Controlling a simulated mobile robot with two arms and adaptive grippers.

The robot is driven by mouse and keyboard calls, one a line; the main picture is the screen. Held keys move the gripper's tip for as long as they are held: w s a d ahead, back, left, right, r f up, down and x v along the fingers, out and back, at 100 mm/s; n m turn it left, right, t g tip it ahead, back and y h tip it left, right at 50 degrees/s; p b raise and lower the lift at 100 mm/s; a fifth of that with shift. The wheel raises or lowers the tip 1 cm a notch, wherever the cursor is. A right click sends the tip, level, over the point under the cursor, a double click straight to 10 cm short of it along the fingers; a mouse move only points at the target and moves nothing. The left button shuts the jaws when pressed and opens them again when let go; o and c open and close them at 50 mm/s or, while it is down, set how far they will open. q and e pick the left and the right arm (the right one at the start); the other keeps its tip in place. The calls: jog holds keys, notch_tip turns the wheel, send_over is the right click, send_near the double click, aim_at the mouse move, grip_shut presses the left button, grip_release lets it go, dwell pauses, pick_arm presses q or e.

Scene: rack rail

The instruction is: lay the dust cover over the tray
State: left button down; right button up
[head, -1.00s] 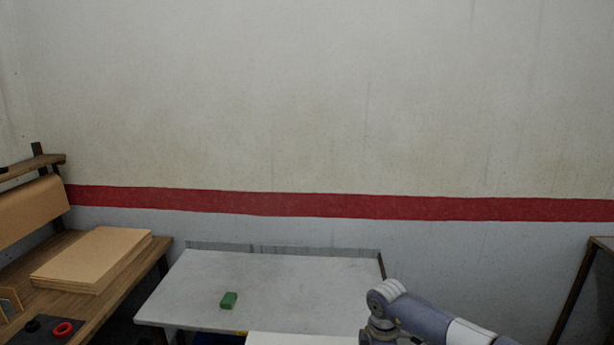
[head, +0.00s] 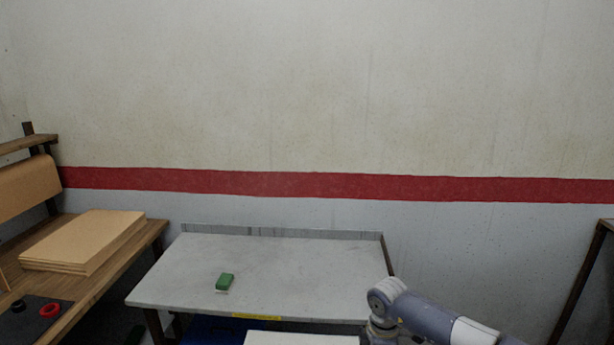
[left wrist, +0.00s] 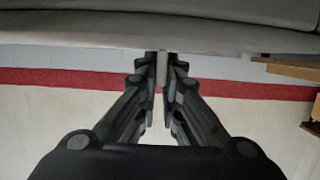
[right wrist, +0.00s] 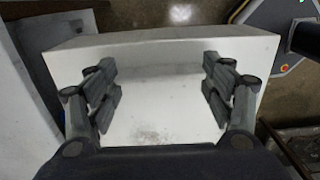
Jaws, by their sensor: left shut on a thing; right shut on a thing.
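The white dust cover (right wrist: 160,105) fills the middle of the right wrist view, with a flat top and a lower side face. It seems to be the white panel (head: 300,340) cut off at the bottom of the head view. My right gripper (right wrist: 161,90) has its fingers wide apart against the white surface. My left gripper (left wrist: 162,75) has its fingertips close together on a narrow pale piece, which seems part of the cover; a broad pale surface lies across the top of that view. My left arm is outside the head view. I cannot make out the tray for sure.
A wooden bench (head: 100,275) at the left holds stacked brown boards (head: 85,238). A dark frame (head: 590,265) stands at the right.

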pick_arm(q)
jog(key=s+r, duration=0.2)
jog(key=shift+r, duration=0.3)
pick_arm(e)
jog(key=s+r, duration=0.2)
jog(key=shift+r, duration=0.3)
pick_arm(q)
jog(key=s+r, duration=0.6)
jog(key=r, duration=0.4)
jog(key=shift+s, duration=0.35)
pick_arm(e)
jog(key=s+r, duration=0.6)
jog(key=r, duration=0.4)
jog(key=shift+s, duration=0.3)
pick_arm(q)
jog(key=shift+r, duration=0.1)
pick_arm(e)
jog(key=shift+r, duration=0.1)
